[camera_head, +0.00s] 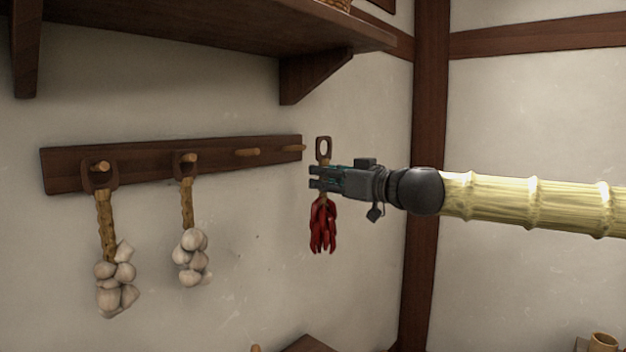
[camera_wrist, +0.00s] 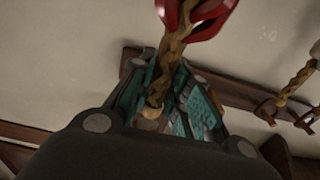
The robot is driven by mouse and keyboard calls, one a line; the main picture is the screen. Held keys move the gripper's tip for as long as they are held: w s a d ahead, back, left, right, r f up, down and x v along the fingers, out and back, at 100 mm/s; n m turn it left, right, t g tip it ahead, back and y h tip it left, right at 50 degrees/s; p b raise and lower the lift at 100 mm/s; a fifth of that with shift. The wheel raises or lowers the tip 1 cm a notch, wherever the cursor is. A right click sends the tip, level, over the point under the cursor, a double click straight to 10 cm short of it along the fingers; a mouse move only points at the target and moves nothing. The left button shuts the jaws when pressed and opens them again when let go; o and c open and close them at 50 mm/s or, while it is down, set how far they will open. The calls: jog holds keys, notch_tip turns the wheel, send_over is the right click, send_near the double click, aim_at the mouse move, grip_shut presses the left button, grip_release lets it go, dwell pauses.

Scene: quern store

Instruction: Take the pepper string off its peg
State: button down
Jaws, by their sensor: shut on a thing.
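The pepper string (camera_head: 323,225) is a bunch of red peppers on a braided cord with a brown wooden loop at its top. My gripper (camera_head: 318,179) is shut on the cord, between the loop and the peppers. The string hangs upright, its loop to the right of the rack's end and apart from the pegs in the head view. The wrist view shows the braided cord (camera_wrist: 172,55) between the jaws, with red peppers at the top edge. The peg rack (camera_head: 215,165) is a dark board on the wall; its two right pegs (camera_head: 247,152) are bare.
Two garlic strings, one at left (camera_head: 115,285) and one nearer the middle (camera_head: 192,257), hang on the rack's left pegs. A dark shelf (camera_head: 200,25) with brackets juts out above. A dark post (camera_head: 426,150) stands at the corner behind my arm.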

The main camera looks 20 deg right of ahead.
jog(key=p+v, duration=0.1)
jog(key=v, duration=0.8)
dwell(0.3)
jog(key=shift+s+d+r+p, duration=0.1)
jog(key=shift+r+p, duration=0.25)
jog(key=shift+p, duration=0.2)
jog(key=shift+s+d+r+p, duration=0.1)
jog(key=shift+r+p, duration=0.2)
jog(key=shift+p, duration=0.25)
jog(key=shift+s+d+p, duration=0.45)
jog(key=shift+s+p, duration=0.05)
jog(key=shift+p, duration=1.25)
jog(key=shift+s+d+p, duration=0.25)
jog(key=shift+s+p, duration=0.35)
jog(key=shift+p, duration=1.15)
jog(key=shift+s+d+r+p, duration=0.1)
jog(key=shift+s+d+p, duration=0.45)
jog(key=shift+p, duration=0.2)
jog(key=shift+s+d+p, duration=0.1)
jog(key=shift+s+p, duration=0.2)
jog(key=shift+p, duration=0.1)
